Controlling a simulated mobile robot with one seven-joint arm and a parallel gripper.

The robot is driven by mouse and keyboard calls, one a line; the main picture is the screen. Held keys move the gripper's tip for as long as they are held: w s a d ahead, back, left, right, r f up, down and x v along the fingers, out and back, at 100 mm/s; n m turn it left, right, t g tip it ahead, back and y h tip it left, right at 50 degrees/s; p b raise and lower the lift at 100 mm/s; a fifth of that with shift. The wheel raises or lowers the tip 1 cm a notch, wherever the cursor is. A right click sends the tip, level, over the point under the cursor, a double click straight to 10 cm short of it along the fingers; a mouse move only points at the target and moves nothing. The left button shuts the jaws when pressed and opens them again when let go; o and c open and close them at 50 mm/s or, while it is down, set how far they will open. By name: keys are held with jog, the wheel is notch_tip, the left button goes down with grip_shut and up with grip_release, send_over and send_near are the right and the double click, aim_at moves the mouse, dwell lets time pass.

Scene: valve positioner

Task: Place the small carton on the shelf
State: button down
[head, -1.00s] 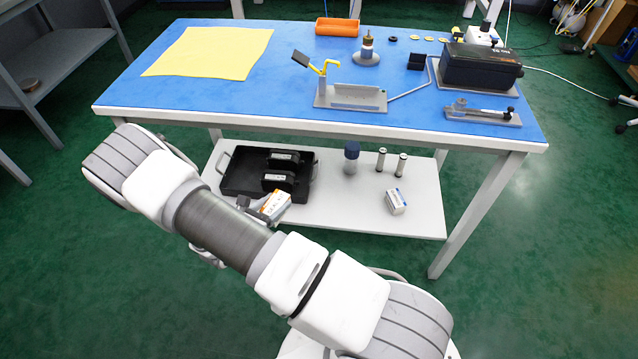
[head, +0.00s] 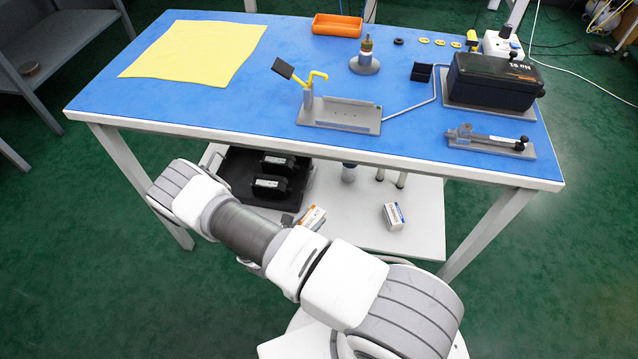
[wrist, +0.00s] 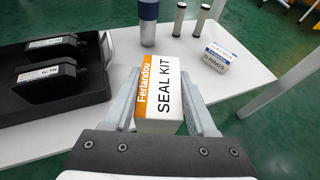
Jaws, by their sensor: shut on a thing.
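A white and orange carton marked "SEAL KIT" (wrist: 160,98) is held between the two fingers of my gripper (wrist: 163,88) in the wrist view. The carton also shows in the head view (head: 313,217), partly hidden behind my arm. It is at the front part of the lower shelf (head: 353,236); I cannot tell whether it touches the shelf. My gripper is shut on it and mostly hidden in the head view. A second small white and blue carton marked "O-RINGS" (wrist: 217,56) stands on the shelf to the right, also in the head view (head: 393,216).
A black tray (head: 232,180) with two black units is left on the shelf. A blue-capped bottle (wrist: 148,25) and two small cylinders (wrist: 190,20) stand behind. The blue tabletop (head: 240,110) overhangs the shelf. Bare shelf lies between the two cartons.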

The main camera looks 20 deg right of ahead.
jog(key=b+x, duration=0.1)
jog(key=x, duration=0.3)
jog(key=f+b+x, duration=0.1)
jog(key=b+x, duration=0.1)
jog(key=x, duration=0.3)
jog(key=a+b+x, duration=0.1)
jog(key=b+x, duration=0.1)
jog(key=x, duration=0.3)
jog(key=shift+w+a+f, duration=0.1)
jog(key=shift+w+f, duration=0.05)
jog(key=shift+f, duration=0.2)
jog(key=shift+f+b, duration=1.05)
jog(key=shift+f, duration=0.9)
jog(key=shift+f, duration=0.1)
jog(key=shift+c, duration=1)
grip_release()
